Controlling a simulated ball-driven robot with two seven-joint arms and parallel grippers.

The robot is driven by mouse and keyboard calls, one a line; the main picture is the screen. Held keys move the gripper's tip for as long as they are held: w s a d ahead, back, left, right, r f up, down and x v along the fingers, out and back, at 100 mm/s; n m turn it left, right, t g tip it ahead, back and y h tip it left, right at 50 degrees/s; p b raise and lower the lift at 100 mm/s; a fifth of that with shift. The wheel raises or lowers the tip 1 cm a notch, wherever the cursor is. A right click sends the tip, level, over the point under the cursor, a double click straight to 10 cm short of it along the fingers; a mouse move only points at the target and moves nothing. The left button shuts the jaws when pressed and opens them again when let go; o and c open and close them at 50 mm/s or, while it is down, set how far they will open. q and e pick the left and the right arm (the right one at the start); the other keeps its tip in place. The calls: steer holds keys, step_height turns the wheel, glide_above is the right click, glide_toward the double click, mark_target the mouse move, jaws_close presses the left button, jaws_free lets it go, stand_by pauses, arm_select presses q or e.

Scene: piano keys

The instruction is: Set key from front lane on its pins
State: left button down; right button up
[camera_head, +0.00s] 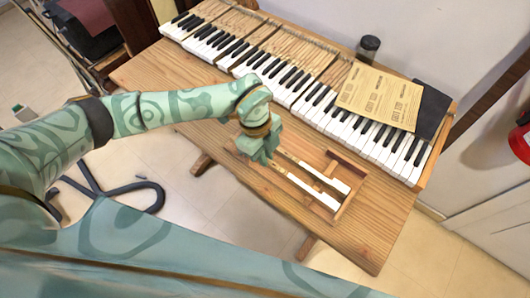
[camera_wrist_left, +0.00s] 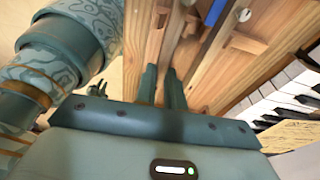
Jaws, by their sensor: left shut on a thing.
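A shallow wooden tray (camera_head: 345,212) lies on the bench and holds two long wooden keys with white fronts, side by side. The front-lane key (camera_head: 316,194) is nearer me; the other key (camera_head: 334,181) lies just behind it. My left gripper (camera_head: 268,160) is over the tray's left end, pointing down, at the tail end of the keys. Its fingers, also in the left wrist view (camera_wrist_left: 162,85), are close together and shut on the front key's wooden shank; the grip itself is partly hidden. The pins are too small to make out.
The keyboard (camera_head: 290,80) runs along the back of the wooden bench (camera_head: 370,235). A paper sheet (camera_head: 378,96) and a dark cloth (camera_head: 431,108) cover part of its right side. A dark jar (camera_head: 368,48) stands behind. The bench right of the tray is clear.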

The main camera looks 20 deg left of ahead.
arm_select(q)
steer(key=shift+f, duration=0.75)
stand_by(0.4)
steer(key=c, duration=1.8)
jaws_free()
steer(key=shift+d+p+v, duration=0.2)
steer(key=shift+p+v, duration=0.85)
steer(key=shift+v, duration=0.1)
steer(key=shift+s, duration=0.15)
